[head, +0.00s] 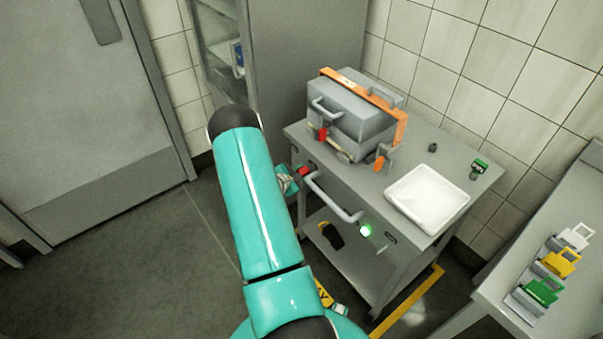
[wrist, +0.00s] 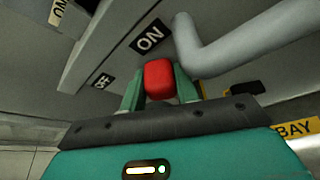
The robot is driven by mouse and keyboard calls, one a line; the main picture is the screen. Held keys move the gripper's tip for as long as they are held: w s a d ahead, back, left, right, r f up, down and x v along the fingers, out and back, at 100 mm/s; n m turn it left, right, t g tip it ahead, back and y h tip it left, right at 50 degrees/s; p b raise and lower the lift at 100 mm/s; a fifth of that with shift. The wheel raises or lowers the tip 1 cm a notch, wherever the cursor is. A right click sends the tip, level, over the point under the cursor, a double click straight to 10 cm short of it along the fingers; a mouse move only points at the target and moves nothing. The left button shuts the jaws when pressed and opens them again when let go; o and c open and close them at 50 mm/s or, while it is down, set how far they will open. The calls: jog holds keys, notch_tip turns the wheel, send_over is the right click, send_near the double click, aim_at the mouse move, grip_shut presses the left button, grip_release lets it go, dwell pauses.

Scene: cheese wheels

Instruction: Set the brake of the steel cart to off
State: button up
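The steel cart (head: 350,255) stands in front of a grey cabinet, with a curved push handle (head: 332,198) on its front. The red brake knob (head: 305,171) is at the cart's upper left front; it also shows in the wrist view (wrist: 158,79). My gripper (wrist: 160,85) has a green finger on each side of the red knob, with no clear gap. In the wrist view, an ON label (wrist: 150,39) is just above the knob and an OFF label (wrist: 102,82) is farther left. The knob is nearer ON. The lever behind it is hidden.
A grey case (head: 350,112) with an orange strap and a white tray (head: 428,198) stand on the cart top. The handle (wrist: 225,50) passes close to the right of my fingers. A side table (head: 560,245) with coloured tags stands at right. Floor at left is clear.

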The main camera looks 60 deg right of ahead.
grip_shut()
jog(key=shift+w+d+r, duration=0.1)
jog(key=shift+w, duration=0.05)
jog(key=shift+w+d+r+n+g+y, duration=0.2)
jog(key=shift+w+n+g, duration=0.1)
jog(key=shift+w+n, duration=0.1)
jog(key=shift+w+d+r+n+g+y, duration=0.2)
jog(key=shift+w+n+g, duration=0.1)
jog(key=shift+w+n, duration=0.1)
jog(key=w+n, duration=0.1)
jog(key=w+d+n+g+y, duration=0.1)
jog(key=w+n+g, duration=0.1)
jog(key=shift+w+d+n, duration=0.3)
jog(key=shift+d, duration=0.1)
jog(key=shift+w+d+f+n+g+y, duration=0.15)
jog(key=shift+w+d+n+g, duration=0.15)
jog(key=shift+w+n, duration=0.2)
jog(key=shift+w+d+f+n+g+y, duration=0.1)
jog(key=shift+w+d+n+g+y, duration=0.05)
jog(key=shift+w+n+g, duration=0.3)
jog(key=shift+w+d+f, duration=0.2)
jog(key=shift+w+f, duration=0.05)
jog(key=shift+w, duration=0.15)
